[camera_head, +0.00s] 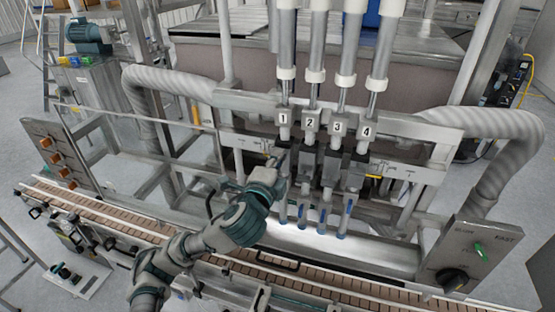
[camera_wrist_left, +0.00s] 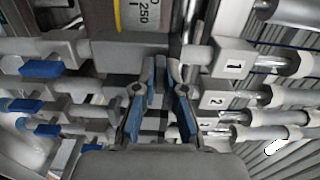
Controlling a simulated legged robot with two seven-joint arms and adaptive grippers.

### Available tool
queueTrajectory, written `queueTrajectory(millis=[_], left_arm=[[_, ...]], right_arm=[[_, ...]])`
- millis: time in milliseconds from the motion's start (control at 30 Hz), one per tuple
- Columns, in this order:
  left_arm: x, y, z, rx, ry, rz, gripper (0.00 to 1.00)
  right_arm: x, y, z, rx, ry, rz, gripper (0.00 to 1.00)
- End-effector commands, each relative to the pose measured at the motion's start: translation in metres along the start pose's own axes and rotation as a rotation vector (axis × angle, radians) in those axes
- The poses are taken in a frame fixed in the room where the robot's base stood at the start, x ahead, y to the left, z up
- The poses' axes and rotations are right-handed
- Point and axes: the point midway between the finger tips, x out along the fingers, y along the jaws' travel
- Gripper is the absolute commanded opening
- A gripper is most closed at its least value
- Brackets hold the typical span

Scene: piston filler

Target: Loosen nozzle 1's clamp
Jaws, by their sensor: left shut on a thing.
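Four nozzles hang in a row, each with a numbered white block. Nozzle 1's block (camera_head: 283,119) is at the left end of the row, and it also shows at the right in the wrist view (camera_wrist_left: 233,66). My left gripper (camera_head: 277,160) is at the dark clamp area just below that block. In the wrist view its two blue-padded fingers (camera_wrist_left: 167,82) are close together, shut on a small part at nozzle 1's clamp. The fingers hide most of this part. Nozzle 1's blue lower tip (camera_head: 283,219) hangs below the gripper. My right gripper is not in view.
Nozzles 2 (camera_head: 310,122), 3 (camera_head: 337,128) and 4 (camera_head: 366,130) stand close to the right of nozzle 1. A conveyor (camera_head: 107,227) runs below. A control box (camera_head: 470,258) is at the right, and a panel with orange knobs (camera_head: 57,158) is at the left.

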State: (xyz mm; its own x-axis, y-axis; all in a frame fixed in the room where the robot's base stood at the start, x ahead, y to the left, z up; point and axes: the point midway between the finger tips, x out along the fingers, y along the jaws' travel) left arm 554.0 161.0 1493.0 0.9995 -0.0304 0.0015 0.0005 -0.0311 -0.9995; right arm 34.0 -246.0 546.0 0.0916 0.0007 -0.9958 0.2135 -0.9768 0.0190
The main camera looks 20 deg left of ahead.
Motion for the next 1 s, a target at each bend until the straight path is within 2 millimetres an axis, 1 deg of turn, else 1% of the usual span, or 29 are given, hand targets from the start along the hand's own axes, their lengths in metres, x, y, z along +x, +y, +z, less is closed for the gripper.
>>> queueTrajectory(millis=[33,267,1000], left_arm=[[0.0005,0.0041,-0.0012,-0.015,0.003,0.01,0.0],[0.0004,0.0051,-0.0025,-0.154,0.005,0.012,0.0],[0.0004,0.0055,-0.0035,-0.849,0.003,0.016,0.0]], right_arm=[[0.0003,0.0008,0.0,0.0,0.0,0.001,0.4],[0.0004,0.0009,-0.0001,0.001,0.0,0.001,0.4],[0.0004,-0.0056,-0.0014,0.002,0.002,-0.006,0.4]])
